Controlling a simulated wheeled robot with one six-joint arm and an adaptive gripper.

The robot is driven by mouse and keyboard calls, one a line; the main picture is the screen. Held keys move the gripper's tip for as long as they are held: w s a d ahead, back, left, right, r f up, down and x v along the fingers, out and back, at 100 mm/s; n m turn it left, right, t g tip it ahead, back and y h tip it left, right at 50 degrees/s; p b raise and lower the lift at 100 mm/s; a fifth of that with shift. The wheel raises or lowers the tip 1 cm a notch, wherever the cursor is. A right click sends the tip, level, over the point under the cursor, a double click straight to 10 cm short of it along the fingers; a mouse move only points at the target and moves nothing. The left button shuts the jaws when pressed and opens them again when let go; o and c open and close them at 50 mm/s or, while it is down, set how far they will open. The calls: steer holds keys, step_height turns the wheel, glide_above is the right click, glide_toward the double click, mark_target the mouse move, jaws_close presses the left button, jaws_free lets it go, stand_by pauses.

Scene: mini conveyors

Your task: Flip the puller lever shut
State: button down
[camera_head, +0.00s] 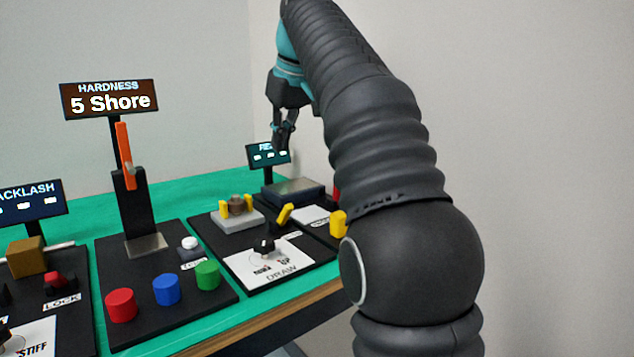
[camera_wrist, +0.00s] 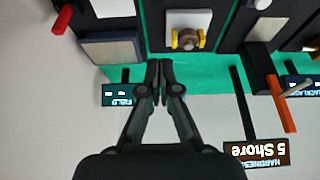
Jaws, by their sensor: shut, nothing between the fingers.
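The puller station (camera_head: 228,240) is a black panel. It carries a grey block with a brown round part (camera_head: 237,205) between two yellow jaws; these also show at the top of the wrist view (camera_wrist: 188,40). A short tilted yellow lever (camera_head: 285,213) stands right of the block and looks like the puller lever; I cannot make it out in the wrist view. My gripper (camera_head: 284,143) is raised behind the panels, apart from the lever. In the wrist view its fingertips (camera_wrist: 160,65) are together and empty.
A tall stand with an orange lever (camera_head: 125,155) and a "5 Shore" display (camera_head: 110,100) stands left. Red, blue and green buttons (camera_head: 167,289) are in front. A black knob (camera_head: 264,246) marked DRAW is near the front edge. A small display (camera_head: 268,153) is near my gripper.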

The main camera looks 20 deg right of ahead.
steer(key=b, duration=0.3)
glide_above(285, 215)
steer(key=w, duration=0.5)
step_height(285, 215, down, 9)
steer(key=shift+s+f+b, duration=0.75)
steer(key=shift+s+f, duration=0.25)
steer(key=shift+s, duration=0.25)
steer(key=shift+s+d+f, duration=0.15)
steer(key=shift+s+f, duration=0.15)
steer(key=shift+s, duration=0.1)
